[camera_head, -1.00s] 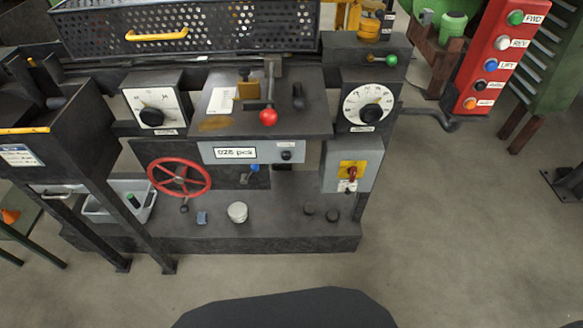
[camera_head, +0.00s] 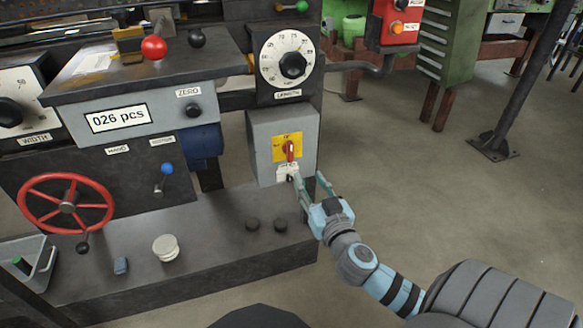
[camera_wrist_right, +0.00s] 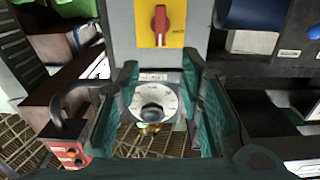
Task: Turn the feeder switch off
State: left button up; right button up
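The feeder switch is a red rotary handle (camera_head: 290,151) on a yellow plate (camera_head: 278,150), on the front of a grey box (camera_head: 265,126) below the length dial. The handle stands roughly upright; the small lettering around it is hard to read. In the right wrist view the red handle (camera_wrist_right: 160,24) is at the top centre. My right gripper (camera_head: 309,181) is just below and to the right of the switch, apart from the handle. In the wrist view its two fingers (camera_wrist_right: 161,67) are spread and nothing is between them. My left gripper is out of view.
The length dial (camera_head: 287,60) is above the switch box. A white label (camera_head: 287,172) is under the plate. The counter panel (camera_head: 130,115), blue-knobbed lever (camera_head: 166,169) and red handwheel (camera_head: 66,204) are to the left. The floor (camera_head: 430,180) to the right is clear.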

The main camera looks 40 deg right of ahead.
aim_at(291, 148)
jog(key=b+x, duration=0.1)
jog(key=x, duration=1.1)
jog(key=shift+w+d, duration=0.1)
jog(key=shift+w, duration=0.15)
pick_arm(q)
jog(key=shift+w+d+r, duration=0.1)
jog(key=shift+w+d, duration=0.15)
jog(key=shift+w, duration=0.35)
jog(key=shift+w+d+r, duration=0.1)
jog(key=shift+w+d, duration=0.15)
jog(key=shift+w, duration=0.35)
pick_arm(e)
jog(key=shift+w+d+r, duration=0.1)
jog(key=shift+w+d, duration=0.1)
jog(key=shift+w, duration=0.35)
jog(key=shift+c, duration=0.4)
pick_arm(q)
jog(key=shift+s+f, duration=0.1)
pick_arm(e)
grip_shut()
